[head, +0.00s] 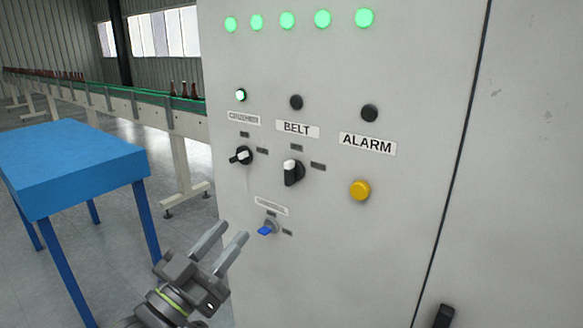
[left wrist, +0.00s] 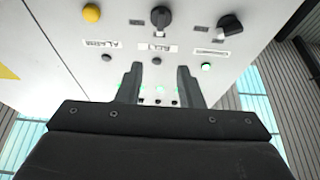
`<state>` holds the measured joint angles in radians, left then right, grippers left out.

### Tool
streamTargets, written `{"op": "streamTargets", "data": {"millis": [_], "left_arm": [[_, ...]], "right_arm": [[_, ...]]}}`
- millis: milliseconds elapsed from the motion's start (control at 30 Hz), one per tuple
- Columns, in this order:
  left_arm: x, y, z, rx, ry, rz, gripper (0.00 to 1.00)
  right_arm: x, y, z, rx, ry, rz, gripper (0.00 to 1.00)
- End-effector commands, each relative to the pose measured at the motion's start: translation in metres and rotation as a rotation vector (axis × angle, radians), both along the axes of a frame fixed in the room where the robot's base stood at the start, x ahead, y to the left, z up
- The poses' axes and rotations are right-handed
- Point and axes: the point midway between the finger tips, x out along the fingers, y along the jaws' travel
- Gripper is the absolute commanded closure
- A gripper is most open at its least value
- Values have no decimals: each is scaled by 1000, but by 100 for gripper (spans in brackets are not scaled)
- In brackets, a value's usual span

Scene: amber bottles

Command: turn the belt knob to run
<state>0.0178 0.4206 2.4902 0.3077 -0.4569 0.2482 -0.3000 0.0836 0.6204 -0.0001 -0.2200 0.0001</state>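The belt knob (head: 292,174) is black with a white mark at its top end, below the BELT label (head: 297,130) on the grey panel. Its handle stands about upright, toward the small plate above it; another plate is to its right. The lamp (head: 296,102) above the label is dark. My left gripper (head: 233,230) is open and empty, below and left of the knob, its fingers apart and clear of it. In the left wrist view the belt knob (left wrist: 161,17) is at the top, beyond the gap between the fingers (left wrist: 159,67). My right gripper is not in view.
Left of the belt knob is another black knob (head: 241,155) under a lit lamp (head: 240,95). A blue key switch (head: 266,230) sits below, near my left fingers. A yellow button (head: 360,190) is at right. A blue table (head: 70,160) and bottle conveyor (head: 140,103) stand left.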

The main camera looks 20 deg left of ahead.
Motion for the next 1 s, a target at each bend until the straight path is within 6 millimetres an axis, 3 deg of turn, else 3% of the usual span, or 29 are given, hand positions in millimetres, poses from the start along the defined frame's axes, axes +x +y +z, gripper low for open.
{"op": "streamTargets", "data": {"millis": [267, 800, 1000], "left_arm": [[19, -8, 13, -3, -7, -4, 66], [114, -43, 56, -2, -4, -4, 66], [139, -52, 65, -1, -4, -3, 66]], "right_arm": [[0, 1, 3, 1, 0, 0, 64], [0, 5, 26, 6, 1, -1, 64], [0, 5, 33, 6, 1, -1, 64]]}}
